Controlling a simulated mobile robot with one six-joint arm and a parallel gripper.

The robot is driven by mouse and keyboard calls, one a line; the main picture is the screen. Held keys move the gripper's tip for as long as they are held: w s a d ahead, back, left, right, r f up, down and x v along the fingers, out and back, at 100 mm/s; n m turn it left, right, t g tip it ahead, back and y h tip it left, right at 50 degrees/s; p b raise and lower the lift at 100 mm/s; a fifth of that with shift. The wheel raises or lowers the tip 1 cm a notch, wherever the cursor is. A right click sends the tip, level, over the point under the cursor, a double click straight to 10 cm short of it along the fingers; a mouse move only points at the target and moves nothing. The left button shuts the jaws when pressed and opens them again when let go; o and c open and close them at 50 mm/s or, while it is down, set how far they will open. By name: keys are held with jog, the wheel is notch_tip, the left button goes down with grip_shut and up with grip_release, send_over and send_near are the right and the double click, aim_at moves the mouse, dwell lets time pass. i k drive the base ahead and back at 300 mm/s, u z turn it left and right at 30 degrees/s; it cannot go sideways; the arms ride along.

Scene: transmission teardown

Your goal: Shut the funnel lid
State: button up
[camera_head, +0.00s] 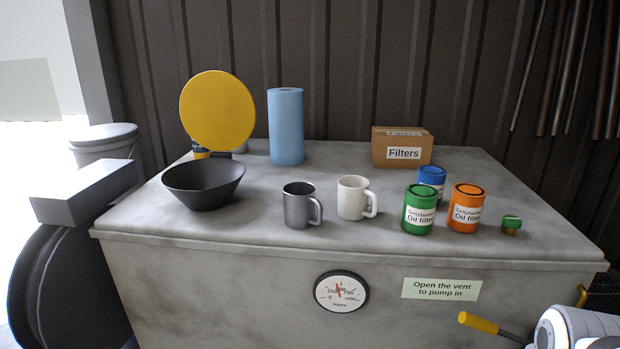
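The funnel (204,186) is a wide dark bowl at the left of the grey bench top. Its lid (217,111) is a round yellow disc. The lid stands raised and nearly upright behind the funnel's far rim, so the funnel's mouth is uncovered. The lid's hinge is mostly hidden behind the bowl. My gripper is not in view. A white and grey rounded part at the bottom right corner may be part of my arm, but I cannot tell for sure.
The bench (300,245) holds a blue paper roll (286,127), a grey mug (298,206), a white mug (352,198), a Filters box (402,148) and several cans (465,208). A yellow-handled lever (478,323) sticks out at front right. The bench's front left is clear.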

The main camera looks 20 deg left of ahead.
aim_at(218, 110)
jog(key=u, duration=1.4)
jog(key=k, duration=0.3)
jog(key=u, duration=0.55)
jog(key=i, duration=1.45)
jog(key=z, duration=0.75)
